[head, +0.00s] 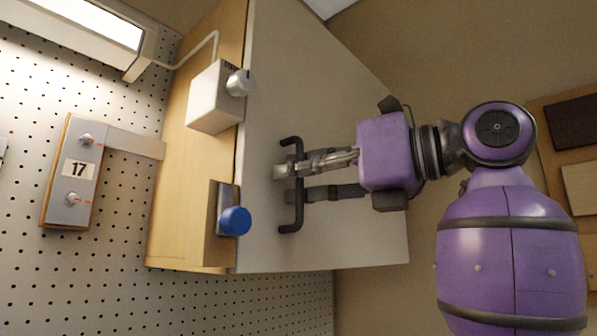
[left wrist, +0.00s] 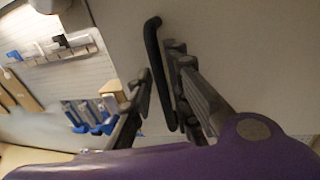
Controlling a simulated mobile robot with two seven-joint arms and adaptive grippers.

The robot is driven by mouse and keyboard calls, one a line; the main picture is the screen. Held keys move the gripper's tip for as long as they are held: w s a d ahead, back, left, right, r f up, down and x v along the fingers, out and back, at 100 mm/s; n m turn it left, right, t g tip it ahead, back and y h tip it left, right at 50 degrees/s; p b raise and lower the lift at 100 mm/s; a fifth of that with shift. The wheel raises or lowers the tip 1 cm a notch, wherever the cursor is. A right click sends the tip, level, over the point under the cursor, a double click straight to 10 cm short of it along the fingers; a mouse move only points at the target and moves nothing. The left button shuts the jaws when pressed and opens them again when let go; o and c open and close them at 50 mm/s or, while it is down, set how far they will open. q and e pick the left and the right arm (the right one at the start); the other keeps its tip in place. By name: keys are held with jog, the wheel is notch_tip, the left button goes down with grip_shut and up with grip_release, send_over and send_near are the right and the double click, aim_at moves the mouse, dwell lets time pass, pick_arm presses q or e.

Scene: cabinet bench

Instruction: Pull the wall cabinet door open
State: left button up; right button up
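The wall cabinet door (head: 350,240) is a large pale grey panel. It lies against the wooden cabinet body (head: 168,225), with a thin dark line along their shared edge; I see no clear gap. A black bar handle (head: 291,228) stands off the door near that edge. My left gripper (head: 287,182) is at the handle, its two fingers apart and reaching across the bar. In the left wrist view the handle (left wrist: 153,45) passes between the open fingers, close to the right one; contact is unclear. My right gripper is not in view.
A white box (head: 212,100) with a silver knob and a blue knob (head: 235,221) on a bracket sit by the door's edge.

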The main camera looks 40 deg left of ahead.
pick_arm(q)
jog(key=shift+w, duration=0.1)
jog(key=shift+c, duration=1.2)
grip_shut()
